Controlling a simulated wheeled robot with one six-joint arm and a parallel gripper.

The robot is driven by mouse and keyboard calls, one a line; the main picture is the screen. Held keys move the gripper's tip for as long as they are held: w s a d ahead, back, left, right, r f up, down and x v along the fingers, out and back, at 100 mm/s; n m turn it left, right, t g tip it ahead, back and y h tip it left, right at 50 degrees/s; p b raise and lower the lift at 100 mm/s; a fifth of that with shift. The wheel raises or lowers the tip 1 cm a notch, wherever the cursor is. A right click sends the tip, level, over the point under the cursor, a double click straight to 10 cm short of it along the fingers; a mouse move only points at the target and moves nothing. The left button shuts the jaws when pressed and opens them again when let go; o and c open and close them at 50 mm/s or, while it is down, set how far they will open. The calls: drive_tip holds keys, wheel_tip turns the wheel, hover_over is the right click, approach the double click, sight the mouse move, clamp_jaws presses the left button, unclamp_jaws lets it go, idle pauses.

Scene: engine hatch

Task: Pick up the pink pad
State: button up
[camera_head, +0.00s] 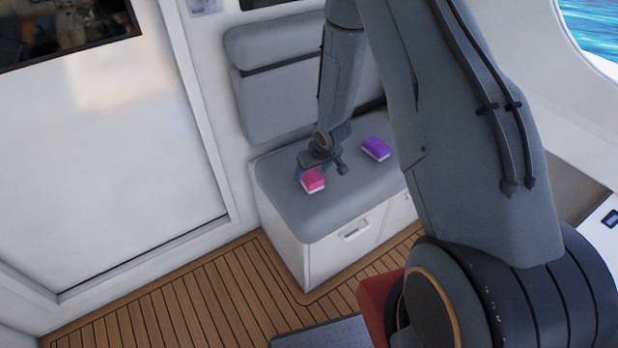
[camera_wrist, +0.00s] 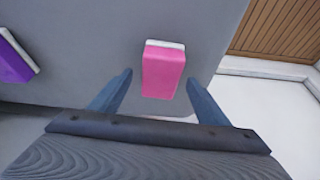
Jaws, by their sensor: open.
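The pink pad (camera_head: 313,180) is a small block with a white layer, lying on the grey seat cushion near its front left part. In the wrist view the pink pad (camera_wrist: 163,72) lies ahead of my gripper (camera_wrist: 158,88), centred roughly between its two open fingers. The fingers look apart from the pad, and nothing is held. In the head view my gripper (camera_head: 322,165) is over the seat just behind the pink pad, its fingertips partly hidden by the wrist.
A purple pad (camera_head: 376,149) lies to the right on the same cushion (camera_head: 345,210); it also shows at the left of the wrist view (camera_wrist: 14,58). A grey backrest (camera_head: 285,95) stands behind the seat. A white drawer front (camera_head: 350,240) is below. Wooden floor (camera_head: 190,300) lies in front.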

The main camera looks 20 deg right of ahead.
sight(311, 174)
drive_tip(key=shift+p+x, duration=0.35)
drive_tip(key=shift+x, duration=1.1)
drive_tip(key=shift+w+a, duration=0.1)
drive_tip(key=shift+f, duration=0.3)
drive_tip(key=c, duration=1.2)
drive_tip(key=shift+r, duration=0.15)
wheel_tip(311, 174, up, 10)
drive_tip(key=shift+r+p, duration=0.15)
drive_tip(key=shift+p, duration=0.15)
